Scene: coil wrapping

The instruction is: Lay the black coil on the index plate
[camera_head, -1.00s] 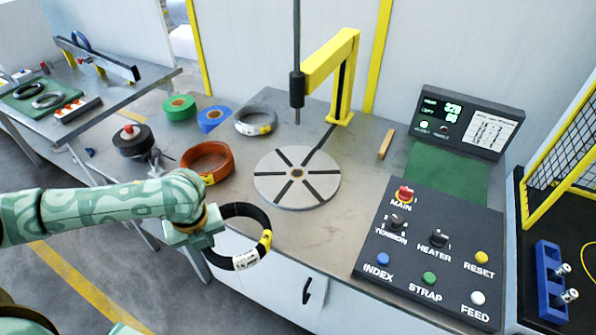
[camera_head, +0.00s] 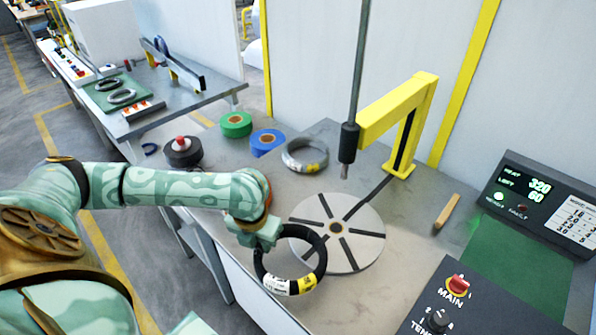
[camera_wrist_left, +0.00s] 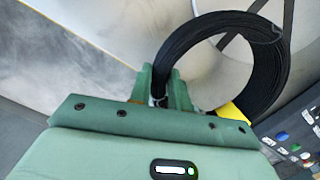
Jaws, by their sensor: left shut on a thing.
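The black coil (camera_head: 318,262) is a ring with a white label and a yellow label on its near side. My left gripper (camera_head: 279,236) is shut on the coil's left rim. The coil is held tilted at the front left edge of the index plate (camera_head: 365,222) and covers part of it in the head view. I cannot tell whether they touch. The plate is a pale disc with dark radial slots and an orange-brown centre. In the left wrist view the coil (camera_wrist_left: 275,75) rises from between the fingers. My right gripper is not in view.
A yellow post arm (camera_head: 395,112) and a dark vertical rod (camera_head: 349,142) stand behind and over the plate. A grey coil (camera_head: 291,161), blue roll (camera_head: 262,150) and green roll (camera_head: 236,131) lie behind. The control panel (camera_head: 470,305) is at the right.

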